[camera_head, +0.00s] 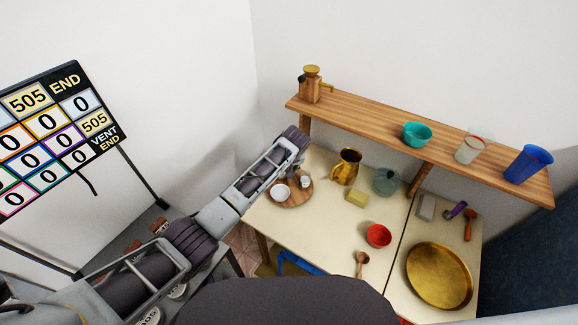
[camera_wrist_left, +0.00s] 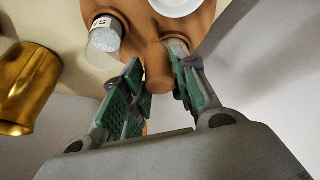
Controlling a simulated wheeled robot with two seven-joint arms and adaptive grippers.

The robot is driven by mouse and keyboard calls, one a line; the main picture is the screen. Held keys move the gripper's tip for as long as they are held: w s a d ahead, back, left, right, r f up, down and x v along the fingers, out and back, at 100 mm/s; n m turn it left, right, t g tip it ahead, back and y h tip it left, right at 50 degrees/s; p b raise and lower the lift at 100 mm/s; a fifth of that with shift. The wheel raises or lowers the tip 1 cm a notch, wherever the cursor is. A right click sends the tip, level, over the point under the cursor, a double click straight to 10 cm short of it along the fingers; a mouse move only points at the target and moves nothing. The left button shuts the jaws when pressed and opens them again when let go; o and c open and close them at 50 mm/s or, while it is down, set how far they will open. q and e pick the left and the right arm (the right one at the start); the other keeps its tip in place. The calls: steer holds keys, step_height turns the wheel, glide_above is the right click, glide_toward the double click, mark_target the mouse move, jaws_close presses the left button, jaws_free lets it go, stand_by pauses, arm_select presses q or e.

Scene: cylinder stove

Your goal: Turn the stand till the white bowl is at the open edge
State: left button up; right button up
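The round wooden stand (camera_head: 297,201) is on the left part of the cream table. The white bowl (camera_head: 281,191) sits on its left side; its rim shows at the top of the left wrist view (camera_wrist_left: 178,4). A small lidded shaker (camera_head: 305,181) stands on the stand's right side, and it also shows in the wrist view (camera_wrist_left: 106,36). My left gripper (camera_wrist_left: 156,75) is over the stand's far edge, its fingers apart on either side of a wooden knob (camera_wrist_left: 158,62). Whether a finger touches the knob is unclear. My right gripper is out of view.
A brass jug (camera_head: 346,167), a yellow block (camera_head: 357,198) and a teal glass pot (camera_head: 385,181) stand to the stand's right. A red bowl (camera_head: 378,236) and brass tray (camera_head: 439,276) are farther right. A wooden shelf (camera_head: 375,120) runs above the table's back.

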arm_select(q)
steer(key=shift+o, duration=1.3)
steer(key=v, duration=1.2)
